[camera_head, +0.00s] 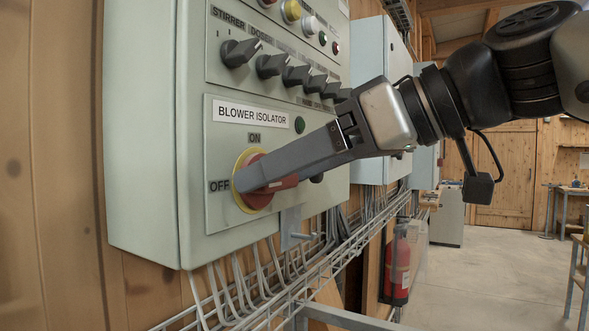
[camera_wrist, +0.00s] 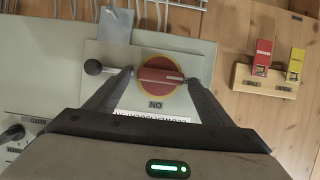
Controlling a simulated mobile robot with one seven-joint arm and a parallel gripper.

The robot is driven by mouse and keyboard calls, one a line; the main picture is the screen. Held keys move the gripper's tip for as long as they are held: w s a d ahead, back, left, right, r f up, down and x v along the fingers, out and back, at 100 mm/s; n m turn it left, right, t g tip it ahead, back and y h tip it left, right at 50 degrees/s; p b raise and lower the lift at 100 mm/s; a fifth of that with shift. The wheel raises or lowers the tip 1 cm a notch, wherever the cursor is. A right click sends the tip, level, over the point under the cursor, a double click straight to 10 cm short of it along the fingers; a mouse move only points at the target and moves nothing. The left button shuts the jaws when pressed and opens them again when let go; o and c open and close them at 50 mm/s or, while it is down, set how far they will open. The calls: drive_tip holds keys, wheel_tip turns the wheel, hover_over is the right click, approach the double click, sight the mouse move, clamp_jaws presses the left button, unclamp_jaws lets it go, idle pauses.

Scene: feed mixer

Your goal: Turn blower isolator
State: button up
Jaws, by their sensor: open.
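The blower isolator is a red rotary knob on a yellow ring (camera_head: 241,205), below the BLOWER ISOLATOR label (camera_head: 250,114). ON is marked above it and OFF to its left. In the wrist view the red knob (camera_wrist: 158,84) appears upside down, its bar lying roughly level with a white mark at the right end, towards the OFF side. My gripper (camera_head: 243,182) is open in front of the knob. The wrist view shows one fingertip of my gripper (camera_wrist: 158,77) on each side of the knob. I cannot tell whether they touch it. A finger hides part of the knob in the head view.
A row of black selector switches (camera_head: 271,66) and a green button (camera_head: 299,124) sit above. A grey bracket (camera_head: 290,228) hangs under the panel, above cables and a wire tray. Red and yellow tags (camera_wrist: 263,55) hang on the wooden wall. A fire extinguisher (camera_head: 397,265) stands beyond.

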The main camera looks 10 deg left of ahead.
drive_tip(key=shift+c, duration=0.4)
drive_tip(key=c, duration=1)
drive_tip(key=shift+o, duration=0.2)
drive_tip(key=shift+w+m, duration=0.1)
drive_tip(key=shift+m, duration=0.2)
drive_tip(key=m+g+y, duration=0.1)
drive_tip(key=m, duration=0.2)
drive_tip(key=w+m+g+y+p, duration=0.1)
drive_tip(key=m+g+y, duration=0.1)
drive_tip(key=m, duration=0.2)
drive_tip(key=f+m+g+y, duration=0.1)
drive_tip(key=m, duration=0.2)
drive_tip(key=shift+w+d+g+p, duration=0.15)
drive_tip(key=shift+d+g+p, duration=0.2)
drive_tip(key=shift+g, duration=0.05)
drive_tip(key=shift+f+m+y, duration=0.25)
drive_tip(key=shift+m+y, duration=0.55)
drive_tip(key=shift+m, duration=0.7)
